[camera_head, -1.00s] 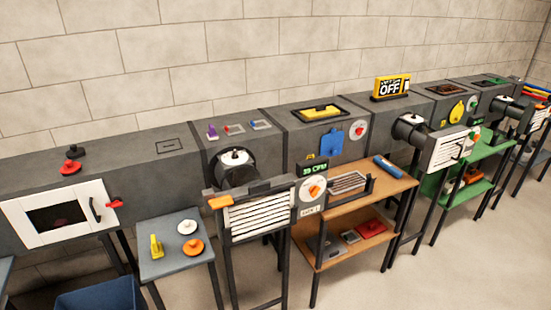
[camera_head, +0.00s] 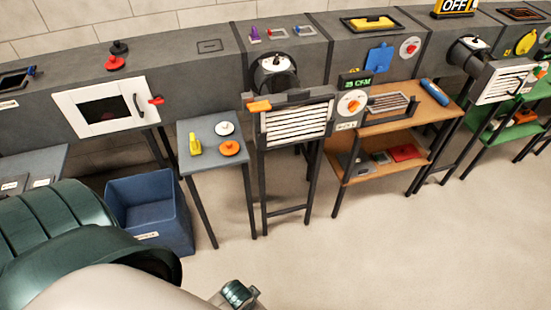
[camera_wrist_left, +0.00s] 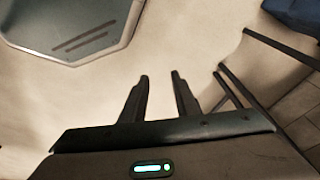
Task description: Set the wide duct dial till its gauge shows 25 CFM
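The dial (camera_head: 352,103) is a white disc with an orange knob, mounted beside a wide slatted grille (camera_head: 296,123) in the head view. Above the dial, a small dark gauge (camera_head: 356,83) shows green digits that read 25 CFM. My left arm fills the lower left of the head view, well apart from the dial. In the left wrist view, my left gripper (camera_wrist_left: 160,78) is open and empty above bare floor. My right gripper is not in view.
A blue bin (camera_head: 150,205) stands by a small grey table (camera_head: 205,155) with yellow, white and orange pieces. A wooden shelf (camera_head: 425,125) stands below the dial's right side. A long grey duct (camera_head: 190,70) runs along the wall. The floor in front is clear.

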